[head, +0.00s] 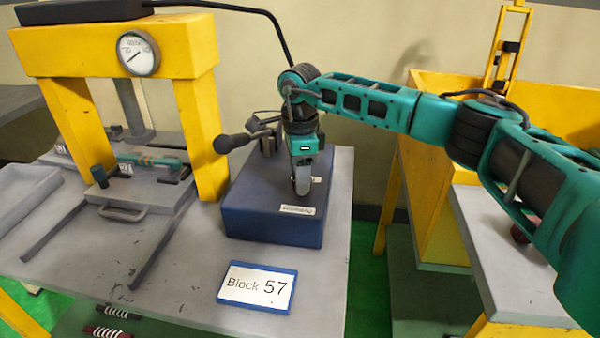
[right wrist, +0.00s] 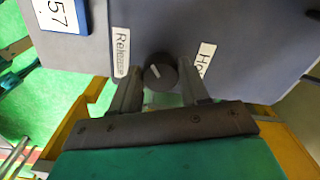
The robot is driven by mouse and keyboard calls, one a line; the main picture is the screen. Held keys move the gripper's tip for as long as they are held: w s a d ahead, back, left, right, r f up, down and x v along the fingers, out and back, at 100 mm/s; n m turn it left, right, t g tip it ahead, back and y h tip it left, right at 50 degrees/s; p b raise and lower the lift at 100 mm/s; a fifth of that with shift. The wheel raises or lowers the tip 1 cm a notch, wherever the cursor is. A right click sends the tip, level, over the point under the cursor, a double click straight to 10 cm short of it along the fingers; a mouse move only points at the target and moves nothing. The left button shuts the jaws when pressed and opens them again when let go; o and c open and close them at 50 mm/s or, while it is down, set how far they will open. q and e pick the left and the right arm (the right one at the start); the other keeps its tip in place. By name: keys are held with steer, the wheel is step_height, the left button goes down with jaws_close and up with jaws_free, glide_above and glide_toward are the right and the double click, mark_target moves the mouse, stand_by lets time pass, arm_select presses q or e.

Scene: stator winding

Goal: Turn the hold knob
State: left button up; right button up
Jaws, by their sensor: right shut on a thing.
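The hold knob (right wrist: 160,73) is a small dark round knob with a light pointer mark. It sits on the blue-grey box (head: 268,222) between two white labels. One label (right wrist: 121,52) reads "Release"; the other (right wrist: 204,60) begins with "Ho" and is partly covered by a finger. My right gripper (right wrist: 160,85) has one finger on each side of the knob and is shut on it. In the head view the right gripper (head: 302,187) points down at the box top and hides the knob. My left gripper is not in view.
A black-handled lever (head: 232,142) stands out from the back of the box. A yellow press (head: 120,50) with a round gauge (head: 138,54) stands left. A "Block 57" sign (head: 257,287) lies in front. A yellow bin (head: 480,90) is at the right.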

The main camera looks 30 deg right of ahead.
steer(key=n, duration=0.5)
steer(key=shift+n, duration=0.4)
steer(key=n, duration=0.4)
steer(key=shift+s+r+n, duration=0.1)
steer(key=shift+s+n, duration=0.05)
steer(key=shift+n, duration=0.55)
steer(key=o, duration=1.1)
steer(key=shift+c, duration=0.2)
step_height(320, 180, up, 13)
steer(key=shift+s, duration=0.1)
